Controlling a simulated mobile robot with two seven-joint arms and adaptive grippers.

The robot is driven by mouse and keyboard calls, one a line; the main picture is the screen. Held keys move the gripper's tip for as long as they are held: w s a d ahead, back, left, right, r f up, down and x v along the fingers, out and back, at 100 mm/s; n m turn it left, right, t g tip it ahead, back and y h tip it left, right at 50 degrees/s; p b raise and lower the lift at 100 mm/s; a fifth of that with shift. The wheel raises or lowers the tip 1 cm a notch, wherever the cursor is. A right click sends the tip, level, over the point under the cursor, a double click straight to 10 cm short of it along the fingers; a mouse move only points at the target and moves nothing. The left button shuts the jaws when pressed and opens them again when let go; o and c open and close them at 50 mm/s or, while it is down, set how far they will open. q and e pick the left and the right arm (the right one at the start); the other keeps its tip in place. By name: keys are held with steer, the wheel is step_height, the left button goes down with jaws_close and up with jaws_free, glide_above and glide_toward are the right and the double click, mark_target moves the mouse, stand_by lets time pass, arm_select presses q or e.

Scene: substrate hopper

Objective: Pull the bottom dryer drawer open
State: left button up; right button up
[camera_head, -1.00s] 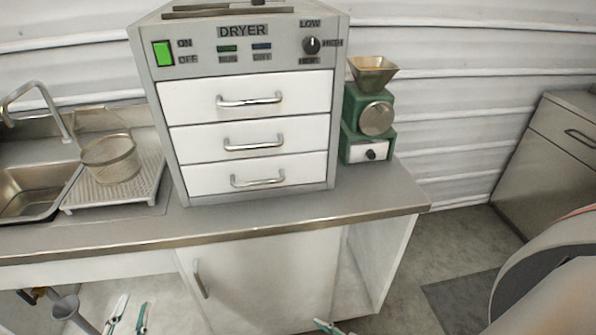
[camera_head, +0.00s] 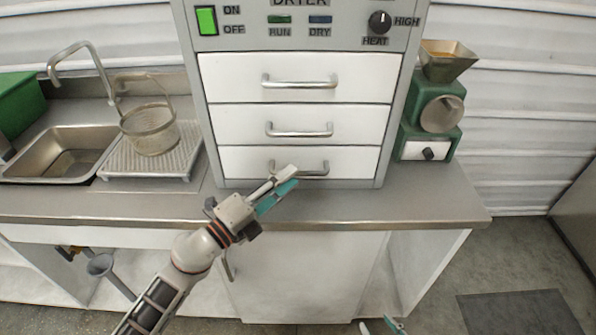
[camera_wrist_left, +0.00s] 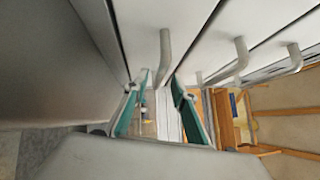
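The white dryer has three stacked drawers, all closed. The bottom drawer (camera_head: 235,162) has a silver bar handle (camera_head: 318,168), partly covered by my left gripper in the head view. My left gripper (camera_head: 290,178) is at the left half of this handle. In the left wrist view, its teal-padded fingers (camera_wrist_left: 157,80) are apart, with the bottom handle (camera_wrist_left: 165,50) at the gap between their tips; I cannot tell whether they touch it. My right gripper (camera_head: 382,326) shows only its fingertips at the bottom edge, spread apart and empty.
The middle drawer handle (camera_head: 300,130) and top drawer handle (camera_head: 300,82) are above. The steel counter edge (camera_head: 400,225) runs below the dryer. A green grinder (camera_head: 432,125) stands to the right. A sink (camera_head: 70,150) and a mesh basket (camera_head: 150,130) are to the left.

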arm_select(q)
steer(key=shift+x, duration=1.6)
steer(key=shift+c, duration=0.2)
jaws_close()
steer(key=shift+s, duration=0.1)
